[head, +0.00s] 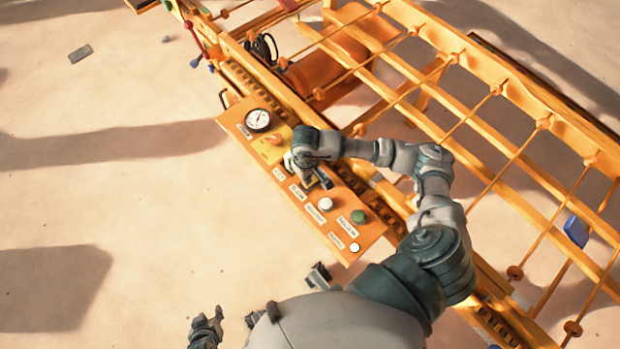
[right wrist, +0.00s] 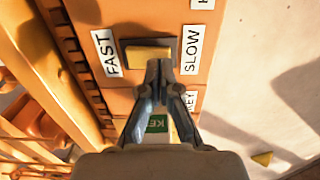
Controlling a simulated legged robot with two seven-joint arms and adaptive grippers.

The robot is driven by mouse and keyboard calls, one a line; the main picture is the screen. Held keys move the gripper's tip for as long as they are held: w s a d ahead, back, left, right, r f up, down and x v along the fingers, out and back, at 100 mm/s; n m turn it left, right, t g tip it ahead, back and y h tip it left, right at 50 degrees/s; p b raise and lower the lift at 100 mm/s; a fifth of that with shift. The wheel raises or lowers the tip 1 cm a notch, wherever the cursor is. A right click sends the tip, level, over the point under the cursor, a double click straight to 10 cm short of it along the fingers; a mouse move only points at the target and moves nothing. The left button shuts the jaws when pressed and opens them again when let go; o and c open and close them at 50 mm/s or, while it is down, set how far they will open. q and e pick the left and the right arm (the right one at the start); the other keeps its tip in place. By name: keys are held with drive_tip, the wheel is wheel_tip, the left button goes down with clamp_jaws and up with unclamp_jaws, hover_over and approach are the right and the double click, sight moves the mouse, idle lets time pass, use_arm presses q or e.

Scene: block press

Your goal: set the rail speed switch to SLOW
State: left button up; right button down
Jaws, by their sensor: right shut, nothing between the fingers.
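The rail speed switch (right wrist: 148,56) is a yellow rocker in a dark housing on the orange panel. In the right wrist view the FAST label (right wrist: 106,53) is left of it and the SLOW label (right wrist: 193,50) is right of it. I cannot tell which side is pressed in. My right gripper (right wrist: 158,68) is shut and empty, its tips over the switch's near edge, right of its middle. Contact is unclear. In the head view the right gripper (head: 318,182) hides most of the switch. My left gripper (head: 206,327) is low at the left, away from the panel; its fingers are unclear.
The panel (head: 240,119) also carries a gauge (head: 258,120), an orange knob (head: 276,139), a white button (head: 325,204) and a green button (head: 358,216). Orange rails (head: 480,130) run behind it. A blue block (head: 576,231) is at the right. Sandy floor lies open at left.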

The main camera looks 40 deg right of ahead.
drive_tip(key=shift+a+f, duration=0.1)
drive_tip(key=shift+f, duration=0.05)
drive_tip(key=shift+f+b, duration=0.35)
drive_tip(key=shift+b, duration=0.05)
drive_tip(key=shift+f, duration=0.3)
drive_tip(key=shift+r, duration=0.1)
drive_tip(key=shift+r+p, duration=1.45)
drive_tip(key=shift+r, duration=2.05)
drive_tip(key=shift+f, duration=0.1)
